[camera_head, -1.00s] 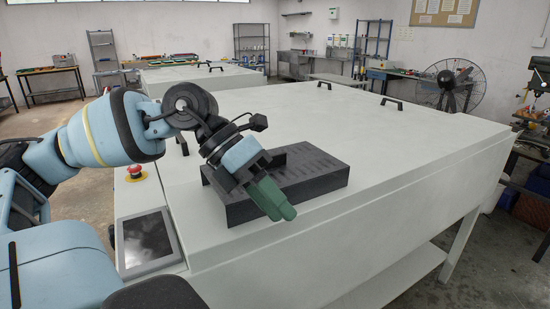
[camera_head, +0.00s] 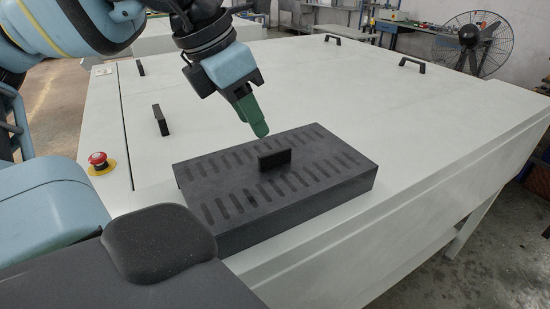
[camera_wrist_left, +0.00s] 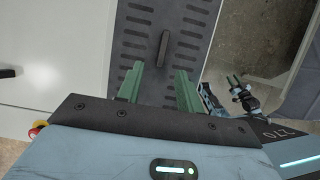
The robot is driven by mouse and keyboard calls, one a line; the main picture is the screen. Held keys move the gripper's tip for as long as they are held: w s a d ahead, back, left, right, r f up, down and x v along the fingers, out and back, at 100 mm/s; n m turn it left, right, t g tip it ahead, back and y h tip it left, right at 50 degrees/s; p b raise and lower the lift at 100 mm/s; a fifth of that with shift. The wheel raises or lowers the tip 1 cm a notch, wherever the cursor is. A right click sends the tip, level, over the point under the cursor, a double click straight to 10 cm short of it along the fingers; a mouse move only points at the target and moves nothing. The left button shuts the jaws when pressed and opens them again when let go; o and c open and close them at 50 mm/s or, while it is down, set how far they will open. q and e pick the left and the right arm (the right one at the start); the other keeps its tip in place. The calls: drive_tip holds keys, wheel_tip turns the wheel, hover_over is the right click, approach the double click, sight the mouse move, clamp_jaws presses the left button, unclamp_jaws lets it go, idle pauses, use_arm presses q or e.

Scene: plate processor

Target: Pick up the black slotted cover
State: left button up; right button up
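The black slotted cover (camera_head: 330,185) is a flat dark box with rows of slots and a small upright handle (camera_head: 275,159) in the middle of its top. It sits flat on the white plate processor (camera_head: 400,110), near its front edge. My left gripper (camera_head: 252,116) is above and behind the cover, apart from it, with green fingers pointing down. In the left wrist view the gripper (camera_wrist_left: 159,89) is open and empty, with the cover (camera_wrist_left: 190,28) and its handle (camera_wrist_left: 164,47) beyond the fingertips. My right gripper (camera_wrist_left: 236,81) shows small in that view; its opening is unclear.
A red emergency stop button (camera_head: 98,160) stands left of the cover. A black handle (camera_head: 160,120) rises from the machine's top near the cover's back left corner; more handles (camera_head: 412,65) are farther back. The machine top behind and right of the cover is clear.

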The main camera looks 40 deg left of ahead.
sight(274, 151)
use_arm(q)
drive_tip(key=shift+s+d, duration=0.1)
drive_tip(key=shift+w+d+x, duration=0.1)
drive_tip(key=shift+w+x, duration=0.1)
drive_tip(key=shift+x, duration=1.7)
drive_tip(key=shift+w+d+x, duration=0.1)
drive_tip(key=shift+w+x, duration=0.1)
drive_tip(key=shift+x, duration=1.75)
drive_tip(key=shift+r, duration=0.15)
clamp_jaws()
